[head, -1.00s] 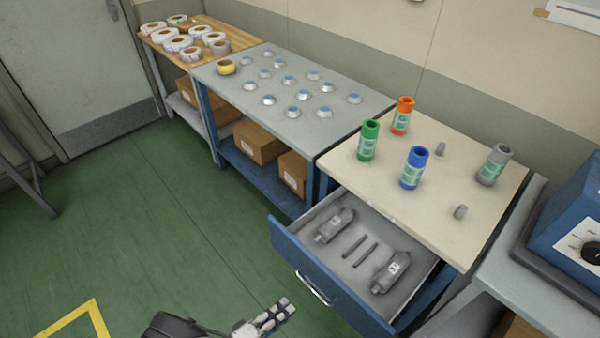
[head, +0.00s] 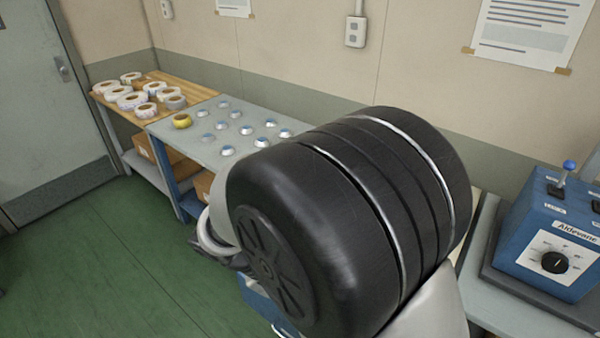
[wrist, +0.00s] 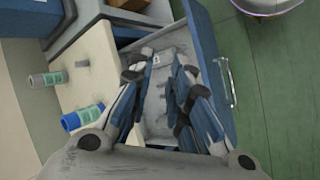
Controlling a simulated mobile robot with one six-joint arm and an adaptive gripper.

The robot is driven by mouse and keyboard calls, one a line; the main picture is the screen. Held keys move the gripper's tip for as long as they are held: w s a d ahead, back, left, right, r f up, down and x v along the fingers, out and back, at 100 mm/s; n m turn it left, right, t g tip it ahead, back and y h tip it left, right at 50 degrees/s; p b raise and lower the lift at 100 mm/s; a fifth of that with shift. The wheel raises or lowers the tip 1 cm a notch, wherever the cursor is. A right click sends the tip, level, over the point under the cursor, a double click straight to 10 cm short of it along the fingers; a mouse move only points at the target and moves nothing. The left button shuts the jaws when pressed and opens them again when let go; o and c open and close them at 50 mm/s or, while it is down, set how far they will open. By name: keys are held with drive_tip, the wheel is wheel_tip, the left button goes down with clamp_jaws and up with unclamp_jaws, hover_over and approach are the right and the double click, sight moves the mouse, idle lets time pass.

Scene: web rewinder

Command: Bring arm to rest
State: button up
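My arm (head: 350,220) is raised close in front of the head camera, and its large black joint fills the middle of that view. My gripper (wrist: 160,70) shows in the wrist view with its two fingers apart and nothing clearly held between them. It points down over the open drawer (wrist: 205,30), whose blue front and handle are at the right. A grey object with a label lies in the drawer, seen partly between the fingers. In the head view most of the drawer is hidden behind my arm.
A blue control box (head: 550,225) stands at the right. Tape rolls (head: 130,98) and pale discs (head: 235,128) are on the benches at the left. Green floor is open at lower left.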

drive_tip(key=s+d+r+m+t+y, duration=0.3)
drive_tip(key=s+d+r+y, duration=0.4)
drive_tip(key=s+d+r, duration=0.4)
wheel_tip(320, 180, up, 3)
drive_tip(key=shift+s+d+r+t, duration=0.15)
drive_tip(key=shift+s+d+t, duration=0.2)
drive_tip(key=shift+s+t, duration=0.35)
drive_tip(key=shift+w+d, duration=0.1)
